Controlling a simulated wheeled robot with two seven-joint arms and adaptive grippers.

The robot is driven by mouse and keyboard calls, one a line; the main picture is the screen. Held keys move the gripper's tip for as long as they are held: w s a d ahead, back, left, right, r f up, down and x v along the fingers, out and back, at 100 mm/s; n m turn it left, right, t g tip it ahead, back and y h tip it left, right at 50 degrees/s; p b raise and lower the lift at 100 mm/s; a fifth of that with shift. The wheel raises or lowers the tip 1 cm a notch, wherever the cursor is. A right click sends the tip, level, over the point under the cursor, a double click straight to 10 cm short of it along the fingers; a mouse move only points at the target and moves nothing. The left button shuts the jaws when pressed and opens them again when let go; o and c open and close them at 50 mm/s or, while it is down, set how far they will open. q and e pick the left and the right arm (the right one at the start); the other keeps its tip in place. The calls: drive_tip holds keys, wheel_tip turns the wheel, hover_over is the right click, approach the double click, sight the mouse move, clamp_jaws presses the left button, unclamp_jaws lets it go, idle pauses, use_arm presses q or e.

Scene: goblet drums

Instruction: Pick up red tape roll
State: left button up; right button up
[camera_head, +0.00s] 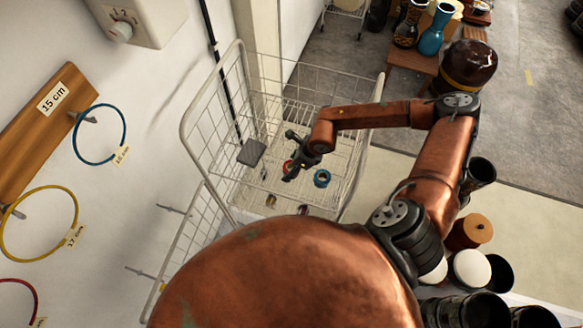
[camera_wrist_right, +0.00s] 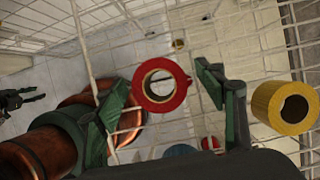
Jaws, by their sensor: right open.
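The red tape roll (camera_wrist_right: 182,84) shows in the right wrist view as a red ring with a pale core, its hole facing the camera. It appears between the two dark green fingers of my right gripper (camera_wrist_right: 163,92), nearer the left one. The fingers are spread, with visible gaps to the roll. In the head view my right gripper (camera_head: 298,158) reaches into the white wire basket, and a bit of red (camera_head: 288,166) shows beside it, mostly hidden.
A yellow roll (camera_wrist_right: 262,104) stands right of the right finger. A teal roll (camera_head: 321,178) lies in the wire basket (camera_head: 350,190). Another red thing (camera_wrist_right: 210,143) shows low in the wrist view. The basket's wire walls surround the gripper; coloured rings hang on the left wall.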

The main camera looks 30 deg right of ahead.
drive_tip(key=shift+c, duration=0.4)
drive_tip(key=c, duration=1.2)
drive_tip(key=shift+r, duration=0.1)
